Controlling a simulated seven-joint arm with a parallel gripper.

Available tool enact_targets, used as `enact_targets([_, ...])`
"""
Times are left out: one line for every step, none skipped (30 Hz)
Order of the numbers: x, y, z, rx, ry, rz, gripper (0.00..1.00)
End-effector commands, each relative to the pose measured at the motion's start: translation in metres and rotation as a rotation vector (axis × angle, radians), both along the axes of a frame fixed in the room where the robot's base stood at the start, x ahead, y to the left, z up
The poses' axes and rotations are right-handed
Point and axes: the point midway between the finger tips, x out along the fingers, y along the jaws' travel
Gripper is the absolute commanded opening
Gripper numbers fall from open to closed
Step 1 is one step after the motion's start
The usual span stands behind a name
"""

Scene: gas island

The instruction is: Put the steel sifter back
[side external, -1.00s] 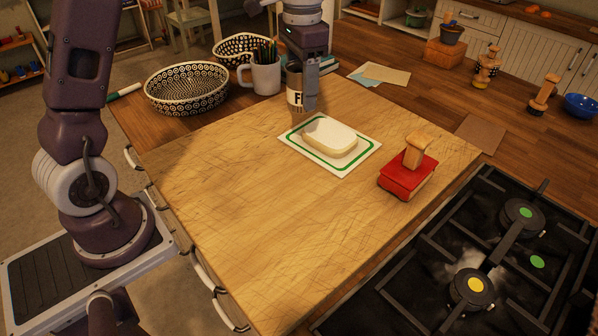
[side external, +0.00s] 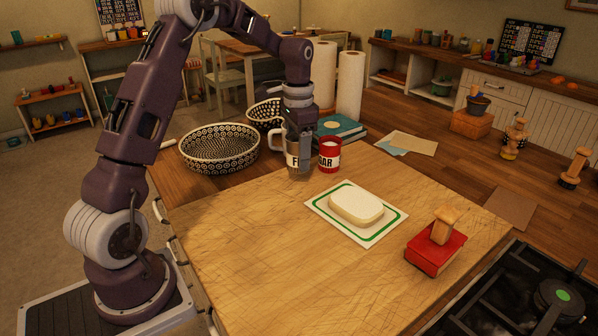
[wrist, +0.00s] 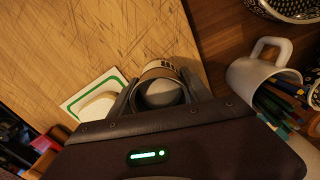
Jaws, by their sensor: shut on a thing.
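The steel sifter (side external: 294,161) is a metal can with a cream label that starts with a dark "F". It is upright between the fingers of my gripper (side external: 299,150), at the back edge of the wooden board. In the wrist view its round open top (wrist: 160,92) sits between my two fingertips (wrist: 165,95), which are shut on it. I cannot tell whether its base touches the surface. A red can (side external: 329,155) with a label ending in "AR" and white contents stands just right of it.
A white mug of pencils (wrist: 258,75) stands close beside the sifter, near patterned baskets (side external: 218,150). Books (side external: 342,127) and paper rolls (side external: 350,85) are behind. A pale block (side external: 356,207) on a green-edged tile and a red wooden-handled press (side external: 435,250) occupy the board (side external: 270,250); its front left is clear.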

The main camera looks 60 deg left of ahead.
Motion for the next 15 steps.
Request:
enact_targets([0.000,0.000,-0.008,-0.002,0.002,0.000,0.21])
enact_targets([-0.001,0.000,-0.015,-0.002,0.002,0.000,0.21])
enact_targets([-0.001,-0.001,-0.024,-0.002,0.003,0.000,0.21])
enact_targets([-0.001,-0.001,-0.029,-0.002,0.003,0.000,0.21])
enact_targets([0.000,-0.001,-0.034,-0.002,0.001,0.000,0.21])
enact_targets([0.000,-0.001,-0.038,-0.002,0.001,0.000,0.21])
enact_targets([0.000,-0.001,-0.041,-0.001,0.000,0.000,0.21])
enact_targets([0.000,0.000,-0.042,0.000,-0.001,0.000,0.21])
enact_targets([0.000,0.000,-0.042,0.000,-0.002,0.000,0.21])
enact_targets([0.000,0.000,-0.042,0.001,-0.002,0.000,0.21])
enact_targets([0.000,0.000,-0.042,0.001,-0.002,0.000,0.21])
enact_targets([0.000,0.000,-0.042,0.001,-0.002,0.000,0.21])
enact_targets([0.000,0.000,-0.042,0.001,-0.002,0.000,0.21])
enact_targets([0.000,0.000,-0.042,0.001,-0.002,0.000,0.21])
enact_targets([0.000,0.000,-0.042,0.000,-0.002,0.000,0.21])
